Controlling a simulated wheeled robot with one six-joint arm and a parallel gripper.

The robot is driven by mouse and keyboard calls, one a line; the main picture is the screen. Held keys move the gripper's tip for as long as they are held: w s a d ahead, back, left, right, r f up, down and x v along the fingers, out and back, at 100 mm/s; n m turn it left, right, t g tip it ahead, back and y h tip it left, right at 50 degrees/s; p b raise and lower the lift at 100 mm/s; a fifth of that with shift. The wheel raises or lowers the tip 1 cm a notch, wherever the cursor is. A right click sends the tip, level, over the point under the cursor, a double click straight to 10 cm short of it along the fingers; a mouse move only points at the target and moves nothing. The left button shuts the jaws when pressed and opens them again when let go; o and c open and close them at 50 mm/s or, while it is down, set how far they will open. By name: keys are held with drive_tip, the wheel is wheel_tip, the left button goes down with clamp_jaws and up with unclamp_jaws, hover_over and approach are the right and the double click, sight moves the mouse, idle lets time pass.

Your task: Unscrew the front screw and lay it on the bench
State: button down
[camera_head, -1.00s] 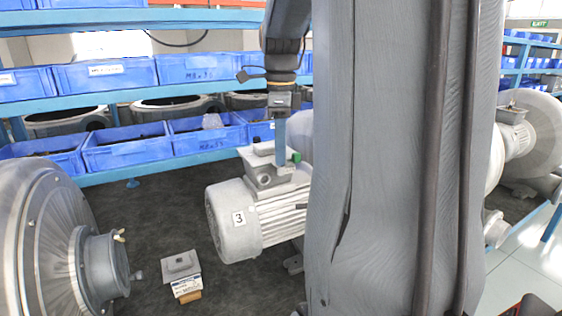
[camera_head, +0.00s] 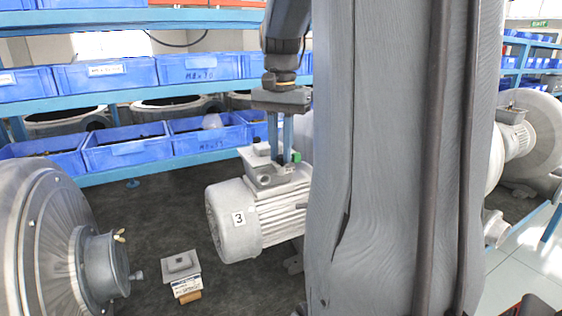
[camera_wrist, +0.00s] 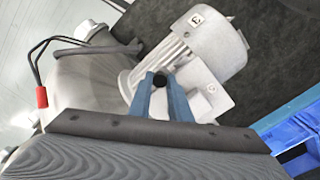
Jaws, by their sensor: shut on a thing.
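My gripper (camera_head: 281,158) points down at the top of this box. In the wrist view the fingertips (camera_wrist: 161,85) are closed around a dark round piece (camera_wrist: 160,80), which looks like the head of the front screw. The shaft below it is hidden. A green piece (camera_head: 296,158) sits on the box just right of the fingers. The motor also shows in the wrist view (camera_wrist: 212,45).
A small grey block with a white label (camera_head: 181,265) stands on the dark bench (camera_head: 150,215), with bare bench around it. A large grey blower (camera_head: 45,245) stands at left. Blue bins (camera_head: 125,150) line the back shelf. My arm hides the right middle.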

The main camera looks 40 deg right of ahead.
drive_tip(key=n, duration=0.6)
drive_tip(key=shift+w+r, duration=0.1)
drive_tip(key=n, duration=0.5)
drive_tip(key=shift+n, duration=0.3)
drive_tip(key=c, duration=1.9)
unclamp_jaws()
